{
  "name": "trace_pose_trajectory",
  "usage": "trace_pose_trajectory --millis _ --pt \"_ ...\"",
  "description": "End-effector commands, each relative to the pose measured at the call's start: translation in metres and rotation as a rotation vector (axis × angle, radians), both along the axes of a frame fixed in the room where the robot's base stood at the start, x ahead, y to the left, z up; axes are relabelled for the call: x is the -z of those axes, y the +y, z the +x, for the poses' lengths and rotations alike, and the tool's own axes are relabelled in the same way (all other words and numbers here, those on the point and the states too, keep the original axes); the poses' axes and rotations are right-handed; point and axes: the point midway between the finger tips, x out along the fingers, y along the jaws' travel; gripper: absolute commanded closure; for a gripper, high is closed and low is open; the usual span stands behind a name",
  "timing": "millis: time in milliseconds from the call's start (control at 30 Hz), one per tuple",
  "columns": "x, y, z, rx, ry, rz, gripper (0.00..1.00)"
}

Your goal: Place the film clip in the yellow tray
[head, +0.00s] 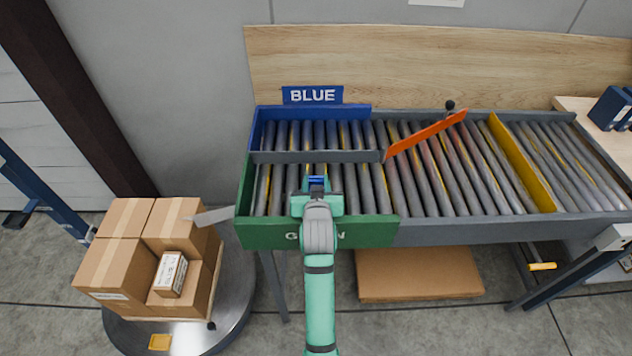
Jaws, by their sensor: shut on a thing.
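My gripper (317,184) is over the left part of the roller conveyor, behind the green-walled edge. It is shut on a small blue thing (317,180), which looks like the film clip; its shape is mostly hidden by the gripper. A small flat yellow square (160,342) lies low on the round grey turntable, at the front left, and may be the yellow tray; it is too small to be sure. My gripper is well to the right of it and farther back.
Cardboard boxes (118,268) are stacked on the turntable (238,300), with a pale strip (211,216) sticking out to the right. The conveyor has a blue lane wall (360,112), a green wall (370,232), an orange diverter (425,135) and a yellow divider (520,160).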

Motion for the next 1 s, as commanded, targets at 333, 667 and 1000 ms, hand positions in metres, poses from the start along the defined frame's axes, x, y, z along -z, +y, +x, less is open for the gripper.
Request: trace_pose_trajectory --millis 333,667,1000 --pt "0.002 0.000 0.000 0.000 0.000 0.000 0.47" --pt "-0.001 0.000 0.000 0.000 -0.001 0.000 0.47" --pt "-0.021 0.000 -0.050 0.000 0.000 0.000 0.47"
